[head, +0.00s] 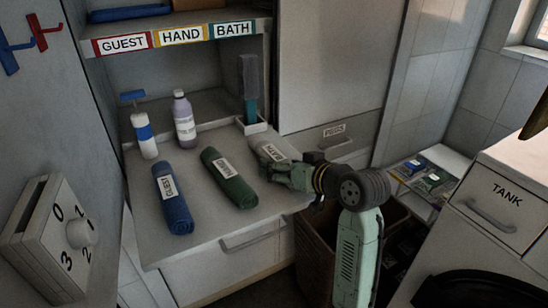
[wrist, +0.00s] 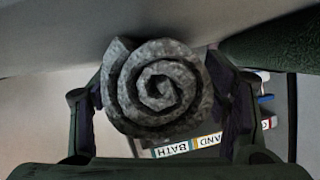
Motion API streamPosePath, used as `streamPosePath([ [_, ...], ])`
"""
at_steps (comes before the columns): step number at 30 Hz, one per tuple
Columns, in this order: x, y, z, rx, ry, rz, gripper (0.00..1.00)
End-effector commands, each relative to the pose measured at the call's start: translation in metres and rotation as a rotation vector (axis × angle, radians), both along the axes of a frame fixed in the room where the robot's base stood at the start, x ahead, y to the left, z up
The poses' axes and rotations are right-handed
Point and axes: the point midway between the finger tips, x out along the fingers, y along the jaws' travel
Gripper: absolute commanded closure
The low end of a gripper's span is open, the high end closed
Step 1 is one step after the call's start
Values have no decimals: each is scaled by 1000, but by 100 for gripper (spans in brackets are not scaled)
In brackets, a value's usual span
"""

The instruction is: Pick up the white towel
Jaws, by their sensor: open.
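The white towel (head: 264,143) is a roll with a BATH label, lying at the right end of the counter in the head view. In the wrist view its greyish spiral end (wrist: 160,85) fills the space between the two fingers. My gripper (head: 272,176) is at the near end of this roll, and its arm hides part of the towel in the head view. In the wrist view the fingers of my gripper (wrist: 164,100) are apart, one on each side of the roll. Whether they touch it cannot be told.
A green towel roll (head: 229,179) lies left of the white one, close to one finger in the wrist view. A blue GUEST roll (head: 172,199) lies further left. A pump bottle (head: 144,135), a purple bottle (head: 184,118) and a brush in a holder (head: 250,95) stand behind.

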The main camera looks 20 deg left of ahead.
Motion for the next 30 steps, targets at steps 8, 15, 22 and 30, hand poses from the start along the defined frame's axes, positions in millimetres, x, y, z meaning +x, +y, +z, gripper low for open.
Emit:
streamPosePath([
  [8,0,0,0,0,-1,0,37],
  [15,0,0,0,0,-1,0,53],
  [22,0,0,0,0,-1,0,68],
  [30,0,0,0,1,-2,0,84],
])
